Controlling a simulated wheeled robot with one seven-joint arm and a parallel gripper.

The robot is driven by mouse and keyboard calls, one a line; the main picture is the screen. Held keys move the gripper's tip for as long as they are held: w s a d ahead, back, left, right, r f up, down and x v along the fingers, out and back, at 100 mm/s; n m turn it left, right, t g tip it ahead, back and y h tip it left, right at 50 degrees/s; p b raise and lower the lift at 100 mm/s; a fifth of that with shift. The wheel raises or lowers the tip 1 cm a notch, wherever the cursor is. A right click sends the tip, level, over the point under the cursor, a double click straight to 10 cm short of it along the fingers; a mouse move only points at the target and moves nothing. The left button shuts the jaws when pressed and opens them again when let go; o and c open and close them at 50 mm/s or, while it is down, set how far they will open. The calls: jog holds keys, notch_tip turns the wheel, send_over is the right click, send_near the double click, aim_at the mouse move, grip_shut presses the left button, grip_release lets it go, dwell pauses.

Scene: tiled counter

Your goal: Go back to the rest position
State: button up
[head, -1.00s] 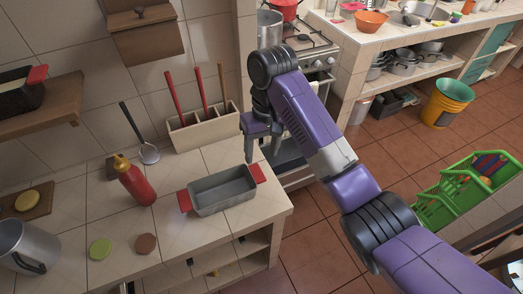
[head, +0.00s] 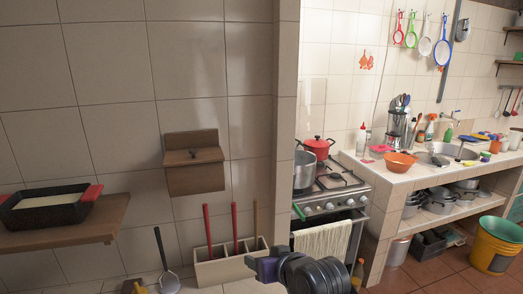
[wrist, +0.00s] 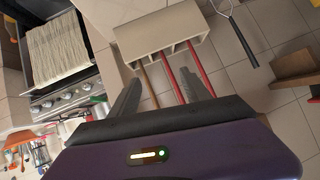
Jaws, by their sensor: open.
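My gripper (wrist: 158,84) is open in the wrist view, its two grey fingers apart with nothing held between them. Behind the fingers show the beige utensil rack (wrist: 160,35) and its red and wooden handles. In the head view, part of my gripper (head: 264,268) and the dark wrist joint rise at the bottom edge, just right of the rack (head: 222,268). The fingertips are hard to make out there.
The stove (head: 330,195) with a red pot (head: 318,147) stands to the right, a cloth (head: 322,240) hanging on its front. A wall shelf (head: 100,225) holds a dark pan (head: 45,210) at left. A yellow bucket (head: 490,246) stands on the floor at right.

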jog(key=s+d+f+m+t+h+b, duration=0.1)
jog(key=s+d, duration=0.5)
jog(key=s, duration=1.1)
jog(key=s+d+f+m+t+h+b, duration=0.1)
jog(key=s+d, duration=0.6)
jog(key=s, duration=1)
jog(key=s+d+f+m+t+h+b, duration=0.1)
jog(key=s+d, duration=0.5)
jog(key=s, duration=1.1)
notch_tip(320, 180, down, 3)
jog(key=t+h+b, duration=0.1)
jog(key=h, duration=0.1)
jog(key=shift+s+d+t+h, duration=0.2)
jog(key=shift+d+t+h, duration=0.1)
jog(key=shift+t, duration=0.1)
jog(key=shift+c, duration=0.3)
